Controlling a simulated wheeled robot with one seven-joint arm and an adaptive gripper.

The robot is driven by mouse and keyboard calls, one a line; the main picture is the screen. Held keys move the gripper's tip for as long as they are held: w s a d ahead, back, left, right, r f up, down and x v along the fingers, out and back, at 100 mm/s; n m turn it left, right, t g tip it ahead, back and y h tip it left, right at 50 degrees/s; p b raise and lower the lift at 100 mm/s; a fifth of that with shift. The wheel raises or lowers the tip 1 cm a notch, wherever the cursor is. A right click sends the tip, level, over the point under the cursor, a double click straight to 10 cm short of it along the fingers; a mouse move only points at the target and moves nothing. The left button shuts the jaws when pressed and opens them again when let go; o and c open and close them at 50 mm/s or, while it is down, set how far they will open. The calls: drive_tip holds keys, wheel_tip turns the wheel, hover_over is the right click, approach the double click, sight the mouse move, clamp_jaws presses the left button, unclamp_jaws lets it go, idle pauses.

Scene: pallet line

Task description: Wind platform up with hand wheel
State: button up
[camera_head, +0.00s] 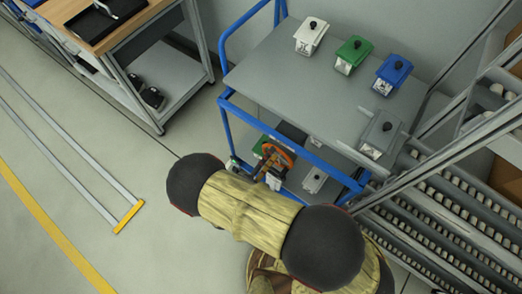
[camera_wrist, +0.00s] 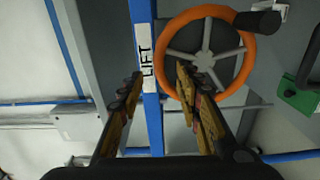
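A LIFT label (camera_wrist: 146,55) is on a blue post between the fingers. In the head view the wheel (camera_head: 280,150) shows below the grey platform (camera_head: 280,85) of a blue-framed cart, partly hidden by my arm.
White, green (camera_head: 353,55), blue (camera_head: 392,74) and grey lidded boxes stand on the platform. A roller rack (camera_head: 440,215) is close at the right. A workbench (camera_head: 150,65) stands at the upper left. The floor at left is open, with rails.

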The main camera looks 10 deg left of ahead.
sight(267, 146)
drive_tip(key=shift+w+a+f+n+p, duration=0.25)
drive_tip(key=shift+a+n, duration=0.3)
drive_tip(key=shift+n, duration=0.6)
drive_tip(key=shift+w+a+f+n+p, duration=0.15)
drive_tip(key=shift+a+f+n, duration=0.3)
drive_tip(key=shift+n, duration=0.75)
drive_tip(key=shift+w+a+f+n+p, duration=0.1)
drive_tip(key=shift+w+a+f+n, duration=0.15)
drive_tip(key=shift+a+n, duration=0.65)
drive_tip(key=shift+d+n, duration=0.25)
drive_tip(key=shift+d, duration=0.1)
drive_tip(key=shift+c, duration=0.5)
